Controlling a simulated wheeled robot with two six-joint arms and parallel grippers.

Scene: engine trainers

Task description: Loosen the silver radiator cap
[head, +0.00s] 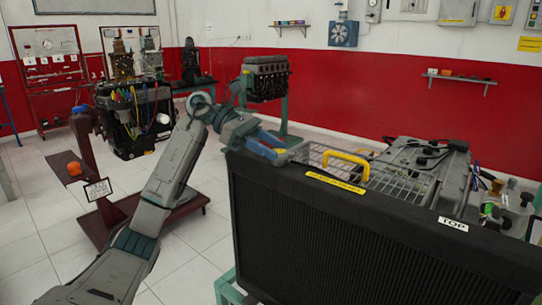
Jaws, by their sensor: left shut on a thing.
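The black radiator (330,225) stands at the front right, with a yellow label along its top edge. My left gripper (277,151) reaches in from the left to the top left corner of the radiator. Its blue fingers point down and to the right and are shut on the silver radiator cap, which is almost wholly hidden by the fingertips. I cannot make out how far the cap is turned. My right gripper is not in view.
A yellow handle (346,162) and a wire grille (385,180) lie just behind the radiator top, right of my gripper. A grey engine cover (425,160) is farther right. Another engine trainer (135,120) stands at left, with open tiled floor around it.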

